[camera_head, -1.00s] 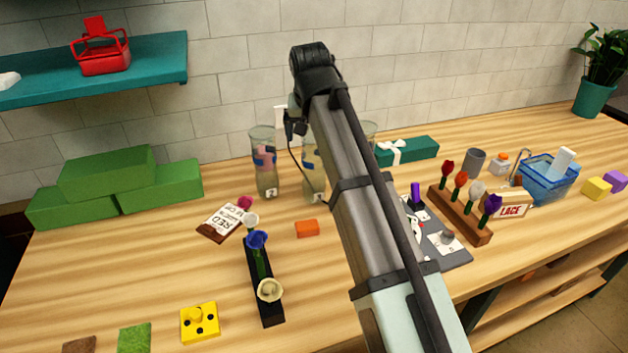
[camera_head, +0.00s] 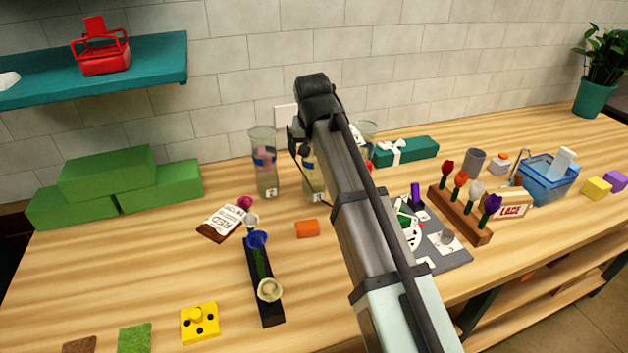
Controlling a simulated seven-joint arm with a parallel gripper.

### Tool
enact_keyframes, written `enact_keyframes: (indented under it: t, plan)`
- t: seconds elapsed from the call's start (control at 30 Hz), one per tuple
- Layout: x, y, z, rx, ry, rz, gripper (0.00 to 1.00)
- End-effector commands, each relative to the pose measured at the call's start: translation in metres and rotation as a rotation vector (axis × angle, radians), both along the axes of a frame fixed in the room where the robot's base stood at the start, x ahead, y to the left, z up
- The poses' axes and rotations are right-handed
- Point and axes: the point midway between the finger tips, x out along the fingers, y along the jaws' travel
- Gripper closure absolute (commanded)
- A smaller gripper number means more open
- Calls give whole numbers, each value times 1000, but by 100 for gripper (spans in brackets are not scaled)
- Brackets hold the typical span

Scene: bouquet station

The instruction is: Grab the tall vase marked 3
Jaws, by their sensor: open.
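Tall clear glass vases stand towards the back of the table by the wall. The left vase (camera_head: 264,172) is upright with a blue band and a small white tag whose mark I cannot read for certain. The middle vase (camera_head: 312,188) also has a white tag, too small to read, and my arm covers part of it. A third vase (camera_head: 369,132) shows only its upper right part behind my arm; any tag on it is hidden. My gripper (camera_head: 297,142) is in front of the middle vase's top, mostly hidden by my wrist, with nothing visible held. It is open.
Green blocks (camera_head: 112,182) are stacked at left. A teal gift box (camera_head: 408,150) lies right of the vases. An orange block (camera_head: 307,228), a dark flower holder (camera_head: 265,290) and a wooden flower rack (camera_head: 460,220) stand nearer. A blue basket (camera_head: 548,182) is at right.

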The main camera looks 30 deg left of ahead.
Motion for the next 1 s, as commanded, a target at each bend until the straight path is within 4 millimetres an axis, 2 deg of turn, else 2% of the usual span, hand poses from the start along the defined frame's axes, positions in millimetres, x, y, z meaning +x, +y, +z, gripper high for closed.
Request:
enact_keyframes:
  t: [0.1,1.0]
  plan:
    - [0,0,0,0,0,0,1]
    - [0,0,1,0,0,0,88]
